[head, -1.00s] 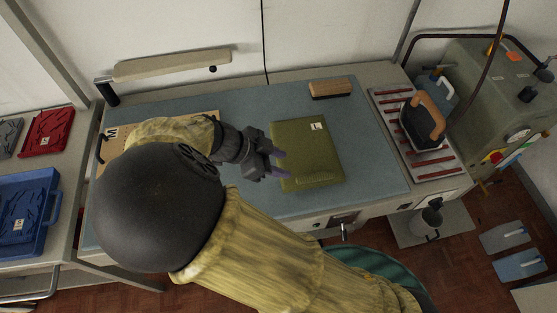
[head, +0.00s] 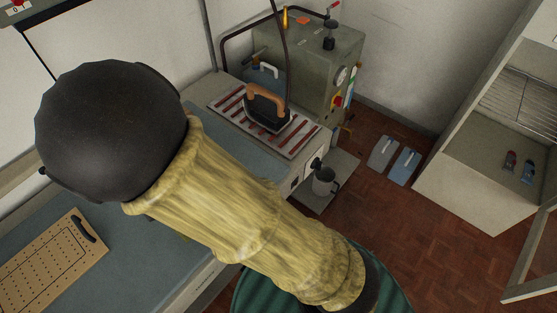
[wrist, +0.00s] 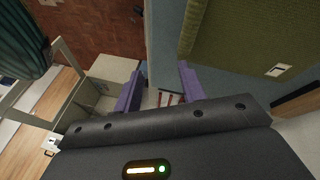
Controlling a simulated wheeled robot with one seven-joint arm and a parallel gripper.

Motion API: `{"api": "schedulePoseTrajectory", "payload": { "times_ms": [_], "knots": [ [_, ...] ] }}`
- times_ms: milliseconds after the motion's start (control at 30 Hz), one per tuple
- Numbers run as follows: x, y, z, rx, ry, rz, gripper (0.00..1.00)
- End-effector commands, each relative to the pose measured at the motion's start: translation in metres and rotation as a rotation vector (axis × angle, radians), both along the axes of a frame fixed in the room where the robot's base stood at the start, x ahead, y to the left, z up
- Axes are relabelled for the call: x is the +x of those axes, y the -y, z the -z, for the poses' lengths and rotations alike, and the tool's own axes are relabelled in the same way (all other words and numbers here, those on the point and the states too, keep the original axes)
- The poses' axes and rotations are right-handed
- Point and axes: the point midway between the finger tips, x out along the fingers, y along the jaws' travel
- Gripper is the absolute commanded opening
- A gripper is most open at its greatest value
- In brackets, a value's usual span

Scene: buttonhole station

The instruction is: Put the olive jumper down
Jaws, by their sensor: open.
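The olive jumper (wrist: 245,40) is a flat folded olive-green piece with a small white tag. It shows at the upper right of the wrist view, lying on the blue-grey table top (wrist: 163,45). In the head view I do not see it; my arm covers part of the table there. My gripper (wrist: 160,76) shows in the wrist view with its two purple fingers spread apart and nothing between them. The jumper is to the right of the fingers and looks apart from them. The gripper is not visible in the head view.
An iron with an orange-brown handle (head: 265,98) stands on a red-striped rest (head: 228,103) at the table's end. A grey-green machine (head: 325,65) is behind it. A perforated wooden board (head: 50,262) lies at lower left. An open cabinet (head: 470,180) stands at right; red floor lies between.

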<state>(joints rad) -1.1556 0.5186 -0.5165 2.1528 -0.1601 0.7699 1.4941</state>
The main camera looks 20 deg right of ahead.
Motion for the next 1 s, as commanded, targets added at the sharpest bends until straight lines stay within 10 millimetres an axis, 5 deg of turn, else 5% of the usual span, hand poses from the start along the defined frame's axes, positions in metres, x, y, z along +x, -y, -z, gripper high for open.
{"api": "schedulePoseTrajectory", "payload": {
  "times_ms": [533, 1000],
  "knots": [
    [0.006, 0.109, -0.027, 0.327, -0.11, -0.362, 0.41],
    [-0.011, 0.182, -0.056, 0.319, 0.024, -0.701, 0.41]
  ]
}}
